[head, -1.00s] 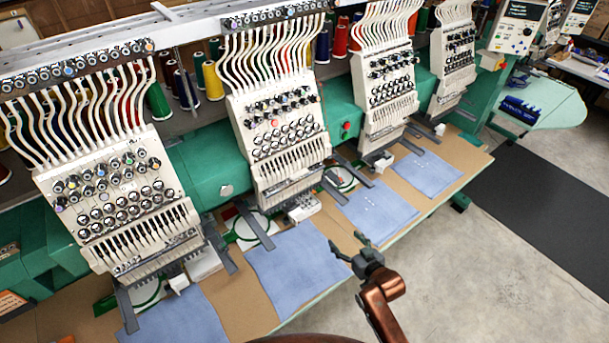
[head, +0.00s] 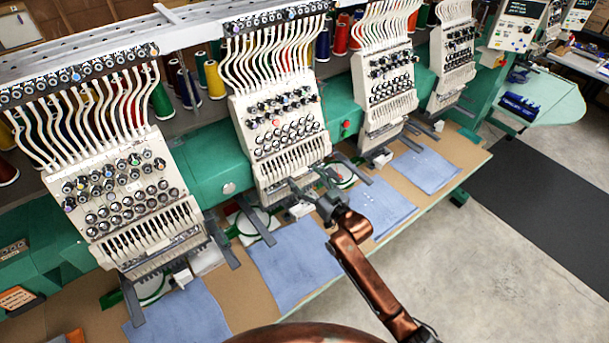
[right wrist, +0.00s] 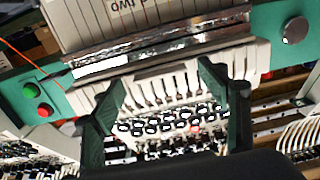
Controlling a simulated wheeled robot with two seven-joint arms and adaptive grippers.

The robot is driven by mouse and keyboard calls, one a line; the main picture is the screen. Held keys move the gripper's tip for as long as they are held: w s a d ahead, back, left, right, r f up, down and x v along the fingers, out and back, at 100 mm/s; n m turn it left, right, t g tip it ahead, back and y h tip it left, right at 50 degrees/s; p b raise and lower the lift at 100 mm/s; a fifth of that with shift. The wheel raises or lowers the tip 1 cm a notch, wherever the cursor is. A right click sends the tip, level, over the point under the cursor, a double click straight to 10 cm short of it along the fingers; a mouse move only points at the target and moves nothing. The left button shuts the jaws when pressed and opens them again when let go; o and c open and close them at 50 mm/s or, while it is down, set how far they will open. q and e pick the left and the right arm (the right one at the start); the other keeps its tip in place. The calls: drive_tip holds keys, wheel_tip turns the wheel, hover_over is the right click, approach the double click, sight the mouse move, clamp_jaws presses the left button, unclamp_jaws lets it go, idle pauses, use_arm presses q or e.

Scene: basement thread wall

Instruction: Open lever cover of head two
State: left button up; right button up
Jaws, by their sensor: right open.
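Head two (head: 275,115) is the second white needle head from the left in the head view. Its lower part carries a slotted white lever panel (head: 292,158). In the right wrist view this panel (right wrist: 170,92) lies across the middle, with a shiny strip (right wrist: 165,48) above it and part of an upside-down label (right wrist: 125,6) at the top. I cannot tell which edge is the cover's free edge. My right gripper (head: 314,183) is just in front of the head's lower end. Its fingers (right wrist: 163,78) are open and empty in the right wrist view. My left gripper is out of view.
Heads stand on both sides, the left one (head: 125,205) and the right one (head: 387,90). Blue cloths (head: 290,262) lie on the brown table (head: 235,300) below. Green and red buttons (right wrist: 37,100) sit beside the head. Open floor (head: 480,270) is at right.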

drive_tip(key=shift+w+a, duration=0.15)
drive_tip(key=shift+w, duration=0.05)
drive_tip(key=shift+c, duration=0.7)
drive_tip(key=c, duration=1.5)
drive_tip(key=shift+c, duration=0.2)
drive_tip(key=shift+s+r+p, duration=0.1)
drive_tip(key=shift+r+p, duration=0.1)
drive_tip(key=shift+p, duration=0.1)
